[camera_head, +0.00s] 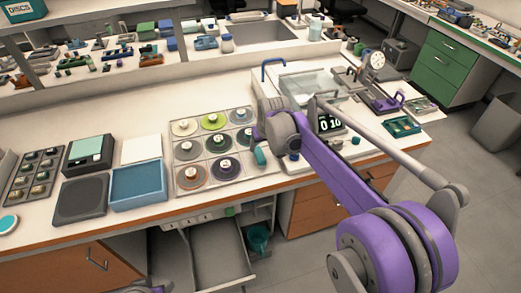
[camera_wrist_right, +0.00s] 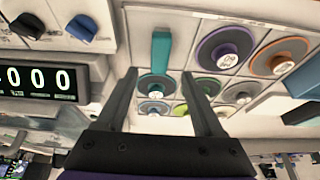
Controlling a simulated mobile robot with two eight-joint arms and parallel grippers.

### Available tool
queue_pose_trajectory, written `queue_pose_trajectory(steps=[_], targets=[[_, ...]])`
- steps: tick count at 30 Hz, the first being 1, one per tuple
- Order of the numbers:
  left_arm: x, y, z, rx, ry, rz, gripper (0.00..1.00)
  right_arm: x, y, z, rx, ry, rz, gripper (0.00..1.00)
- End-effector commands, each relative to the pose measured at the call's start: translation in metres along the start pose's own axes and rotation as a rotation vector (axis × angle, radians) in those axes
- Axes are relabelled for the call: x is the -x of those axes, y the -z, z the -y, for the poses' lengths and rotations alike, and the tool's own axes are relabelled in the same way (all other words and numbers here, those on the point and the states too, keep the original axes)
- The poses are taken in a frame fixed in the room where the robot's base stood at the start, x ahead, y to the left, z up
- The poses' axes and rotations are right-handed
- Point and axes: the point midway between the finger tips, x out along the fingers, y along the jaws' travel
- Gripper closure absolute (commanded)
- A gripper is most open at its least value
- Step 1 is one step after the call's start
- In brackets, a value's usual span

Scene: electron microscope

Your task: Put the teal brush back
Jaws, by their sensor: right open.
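A plain teal oblong (camera_head: 260,156), which looks like the teal brush, is at the right edge of the spool tray, beside the digital display. It also shows in the right wrist view (camera_wrist_right: 160,48), just beyond the fingertips. I cannot tell its bristles or whether it stands or lies. My right gripper (camera_wrist_right: 158,76) is open and empty, its two fingers apart and pointing toward the teal piece without touching it. In the head view my right wrist hides the fingers. My left gripper is not in view; only a bit of arm shows at the bottom edge.
The spool tray (camera_head: 206,160) holds several discs. The digital display (camera_head: 329,122) stands right of the teal piece. A blue tray (camera_head: 139,183) and dark pad (camera_head: 81,198) lie left. An open drawer (camera_head: 216,255) juts out below the bench.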

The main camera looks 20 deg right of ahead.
Motion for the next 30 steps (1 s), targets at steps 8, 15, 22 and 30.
queue_pose_trajectory(steps=[8, 15, 22, 30], targets=[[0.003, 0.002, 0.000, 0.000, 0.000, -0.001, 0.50, 0.034, 0.000, 0.000, 0.000, 0.000, 0.000, 0.31], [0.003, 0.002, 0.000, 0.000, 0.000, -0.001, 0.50, 0.045, -0.012, 0.000, -0.001, -0.001, -0.001, 0.31], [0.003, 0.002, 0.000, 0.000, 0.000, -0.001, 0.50, 0.086, -0.100, 0.003, -0.009, -0.006, -0.013, 0.31], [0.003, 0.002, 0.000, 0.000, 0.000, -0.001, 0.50, 0.105, -0.243, 0.007, -0.019, -0.014, -0.030, 0.31]])
